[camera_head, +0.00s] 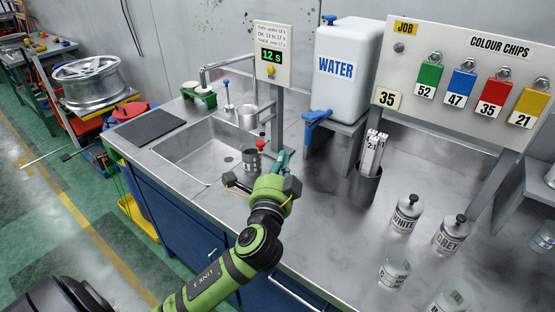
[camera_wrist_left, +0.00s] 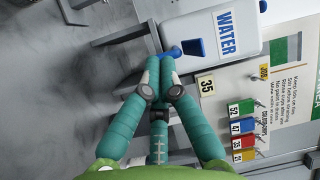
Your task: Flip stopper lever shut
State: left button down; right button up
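A small red-tipped part (camera_head: 261,144) shows below the silver cup (camera_head: 247,117) on the stand beside the sink; it may be the stopper lever, but it is too small to tell its position. My left gripper (camera_head: 283,157) is just right of the red part, apart from it in the head view. Its teal fingers come together at the tips in the wrist view (camera_wrist_left: 164,60), with nothing visible between them. The red part does not show clearly in the wrist view. My right gripper is in neither view.
A dark can (camera_head: 250,160) is below the cup. The water container (camera_head: 346,70) has a blue tap (camera_head: 318,116). A dark holder (camera_head: 364,187) and several labelled jars, one reading WHITE (camera_head: 405,216), stand right.

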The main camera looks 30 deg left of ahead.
pick_arm(q)
jog(key=w+a+p, duration=0.3)
jog(key=w+a, duration=0.1)
jog(key=a, duration=0.1)
jog(key=shift+w+a+f, duration=0.15)
jog(key=shift+a+f, duration=0.05)
jog(key=shift+a, duration=0.15)
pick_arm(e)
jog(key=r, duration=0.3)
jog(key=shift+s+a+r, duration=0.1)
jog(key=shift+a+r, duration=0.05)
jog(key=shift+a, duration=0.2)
